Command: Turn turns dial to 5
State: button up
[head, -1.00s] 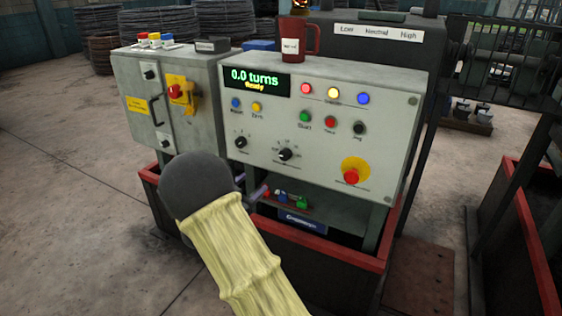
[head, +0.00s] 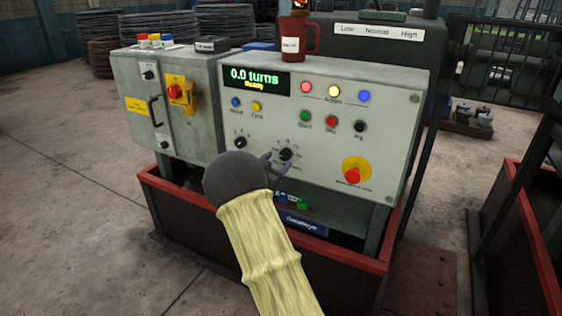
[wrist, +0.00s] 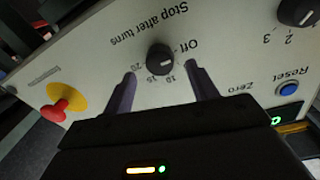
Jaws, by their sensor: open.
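The turns dial (head: 286,154) is a black round knob on the sloped grey panel. In the wrist view the dial (wrist: 160,59) sits under the label "Stop after turns", with Off, 10, 15 and 20 around it. Its short white mark is on the right side there; the exact setting is hard to read. My gripper (head: 278,162) is at the panel just by the dial. In the wrist view my gripper (wrist: 160,74) is open, one finger on each side of the dial, with gaps to it. The finger near Off seems to cover the 5.
The display (head: 257,79) reads "0.0 turns" and "Ready". A red emergency button (head: 353,173) is lower right. A red mug (head: 293,38) stands on top.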

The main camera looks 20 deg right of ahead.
aim_at(284, 157)
jog(key=shift+x, duration=1.6)
jog(key=c, duration=1)
jog(key=shift+m+b, duration=0.4)
jog(key=m+b, duration=0.2)
jog(key=m, duration=0.2)
jog(key=shift+f, duration=0.1)
jog(key=shift+m+y+b, duration=0.3)
jog(key=shift+m+b, duration=0.8)
jog(key=shift+m, duration=0.8)
